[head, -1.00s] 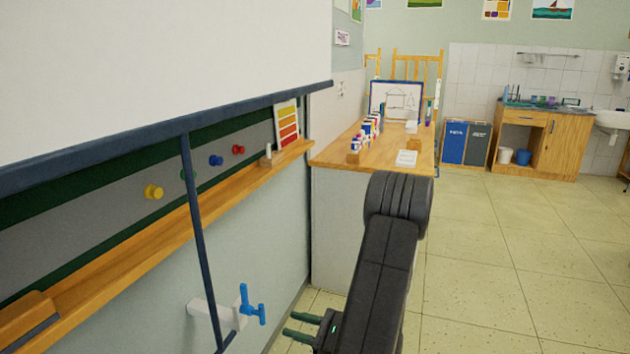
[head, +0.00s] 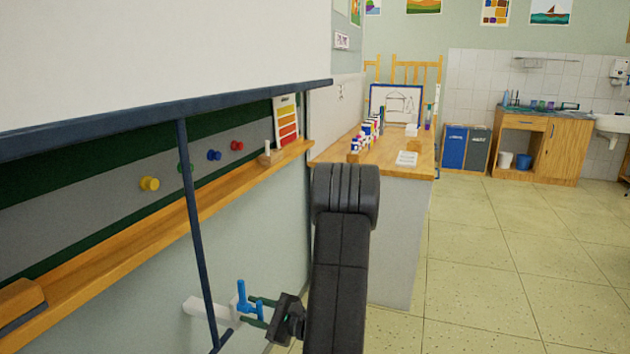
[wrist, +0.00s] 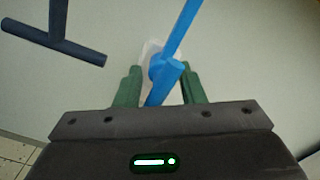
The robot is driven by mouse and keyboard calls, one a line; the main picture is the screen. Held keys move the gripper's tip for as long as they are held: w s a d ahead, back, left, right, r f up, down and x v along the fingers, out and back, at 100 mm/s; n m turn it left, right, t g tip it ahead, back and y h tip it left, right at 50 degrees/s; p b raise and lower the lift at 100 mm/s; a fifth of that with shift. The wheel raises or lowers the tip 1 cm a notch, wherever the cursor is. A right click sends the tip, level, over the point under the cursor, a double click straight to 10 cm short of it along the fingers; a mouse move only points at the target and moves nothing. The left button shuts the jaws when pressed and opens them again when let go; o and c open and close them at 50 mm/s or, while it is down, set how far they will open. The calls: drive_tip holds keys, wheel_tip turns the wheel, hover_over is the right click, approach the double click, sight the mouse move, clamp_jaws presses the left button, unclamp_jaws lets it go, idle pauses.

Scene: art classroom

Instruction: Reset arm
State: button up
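My gripper (head: 247,309) is low at the wall, at the blue handle (head: 241,297) on a white fitting (head: 196,306). In the wrist view its two green fingers (wrist: 162,76) stand apart, one on each side of the blue handle (wrist: 170,70). Gaps show between the handle and the fingers, so the gripper looks open. The white fitting is partly hidden behind the handle there. My dark arm reaches down through the middle of the head view.
A dark blue rod (head: 196,225) with a crossbar (wrist: 50,42) hangs just left of the handle. A wooden ledge (head: 110,257) runs along the wall above. A counter (head: 395,240) stands beyond my arm. The floor (head: 500,270) at right is clear.

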drive_tip(key=n+b, duration=0.2)
drive_tip(key=n, duration=0.1)
drive_tip(key=shift+n, duration=0.3)
idle(0.3)
